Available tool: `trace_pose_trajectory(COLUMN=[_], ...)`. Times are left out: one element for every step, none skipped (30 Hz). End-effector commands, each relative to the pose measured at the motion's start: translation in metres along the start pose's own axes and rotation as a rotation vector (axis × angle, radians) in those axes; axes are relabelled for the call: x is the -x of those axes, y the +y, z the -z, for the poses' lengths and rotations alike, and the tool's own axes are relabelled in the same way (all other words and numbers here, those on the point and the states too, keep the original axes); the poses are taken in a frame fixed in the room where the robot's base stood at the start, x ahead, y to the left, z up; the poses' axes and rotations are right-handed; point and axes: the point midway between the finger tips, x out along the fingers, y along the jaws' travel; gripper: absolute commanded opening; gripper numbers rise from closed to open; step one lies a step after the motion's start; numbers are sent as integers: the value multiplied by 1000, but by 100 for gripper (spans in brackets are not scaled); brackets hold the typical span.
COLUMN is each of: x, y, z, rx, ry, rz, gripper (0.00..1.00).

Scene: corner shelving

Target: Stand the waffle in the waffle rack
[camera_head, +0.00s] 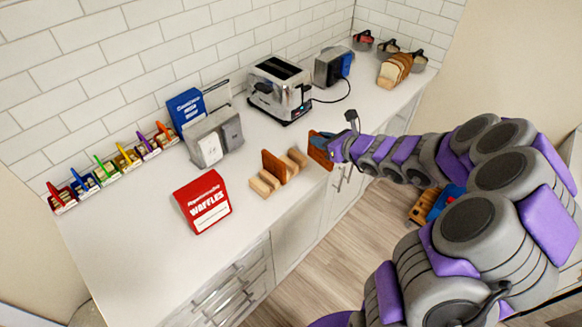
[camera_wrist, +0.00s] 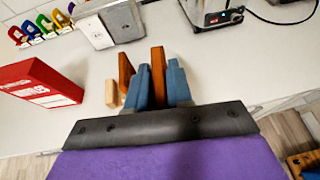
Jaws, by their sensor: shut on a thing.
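My gripper (camera_head: 325,142) is shut on a brown waffle (camera_wrist: 158,66), held on edge between its two blue fingers (camera_wrist: 160,86). In the head view the waffle (camera_head: 318,154) is at the counter's front edge, right of the waffle rack. The waffle rack (camera_head: 264,184) is of pale wood blocks, with a brown upright slab (camera_head: 274,166) among them; I cannot tell if that slab is a waffle or part of the rack. In the wrist view the rack (camera_wrist: 112,94) is just left of my fingers and partly hidden by them.
A red waffles box (camera_head: 204,202) stands left of the rack. A grey holder (camera_head: 214,140), a chrome toaster (camera_head: 280,88) and a grey-blue appliance (camera_head: 332,66) stand behind. Bread (camera_head: 395,70) is at the far right. Free counter lies around the rack.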

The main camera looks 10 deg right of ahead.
Motion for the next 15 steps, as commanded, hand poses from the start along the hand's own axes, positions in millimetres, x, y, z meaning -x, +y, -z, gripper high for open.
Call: trace_pose_trajectory(x=[3,5,6,8,9,10,11,12,13,12,11,8,4,0,-6], y=[-4,-5,-5,-4,-4,-2,-1,0,1,2,3,4,5,6,6], z=[16,22,31,37,42,48,50,53,56,57,58,58,58,56,55], rx=[-1,5,11,14,17,23,26,29,32,35,36,39,41,42,44], ry=[0,-2,-3,-4,-5,-5,-6,-7,-8,-7,-7,-6,-5,-5,-4], rz=[-15,-26,-40,-49,-57,-66,-72,-77,-82,-86,-88,-90,-91,-93,-93], gripper=[0,0,0,0,0,0,0,0,0,0,0,0,0,0,0])
